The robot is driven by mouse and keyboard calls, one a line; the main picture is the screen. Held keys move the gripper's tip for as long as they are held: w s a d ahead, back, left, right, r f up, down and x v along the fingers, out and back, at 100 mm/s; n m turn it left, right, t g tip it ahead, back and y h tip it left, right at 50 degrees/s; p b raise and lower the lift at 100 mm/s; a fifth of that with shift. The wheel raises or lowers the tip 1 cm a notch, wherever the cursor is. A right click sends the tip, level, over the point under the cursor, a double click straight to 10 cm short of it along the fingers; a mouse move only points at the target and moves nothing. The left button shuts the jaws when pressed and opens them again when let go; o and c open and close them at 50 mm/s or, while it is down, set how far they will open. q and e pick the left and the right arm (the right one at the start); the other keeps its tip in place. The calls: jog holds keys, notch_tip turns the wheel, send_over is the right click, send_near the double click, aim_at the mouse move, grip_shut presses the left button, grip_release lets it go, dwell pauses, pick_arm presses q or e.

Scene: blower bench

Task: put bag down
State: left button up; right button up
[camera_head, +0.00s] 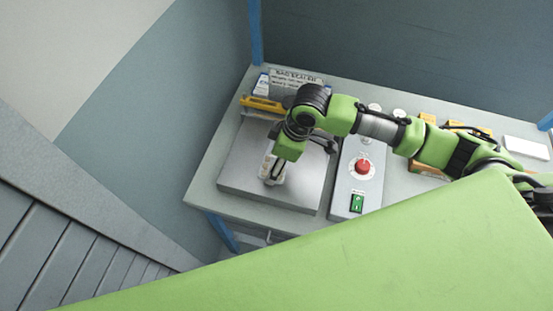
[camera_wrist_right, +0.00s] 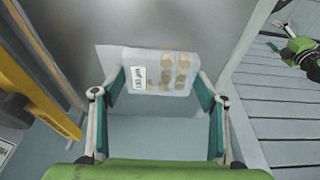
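A clear bag (camera_wrist_right: 165,72) with several round brown pieces and a white printed label shows in the right wrist view. It lies against the grey plate, and its lower part reaches between my right fingertips. My right gripper (camera_wrist_right: 160,82) has its two teal-padded fingers spread wide, one at each side of the bag. I see no firm pinch on it. In the head view my right gripper (camera_head: 273,171) points down over the left part of the grey plate (camera_head: 300,194), and my arm hides much of the bag. A small green and black arm part, probably mine, shows at the wrist view's right edge, with its gripper too small to read.
A control box with a red button (camera_head: 362,166) and a green switch (camera_head: 357,203) stands right of the plate. A yellow bar (camera_head: 262,104) and a sign (camera_head: 297,76) are behind it. Orange items and a white box (camera_head: 526,147) are farther right.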

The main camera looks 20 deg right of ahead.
jog(key=o, duration=0.4)
jog(key=b+v, duration=0.1)
jog(key=v, duration=1.1)
jog(key=shift+s+r, duration=0.1)
jog(key=shift+r, duration=0.05)
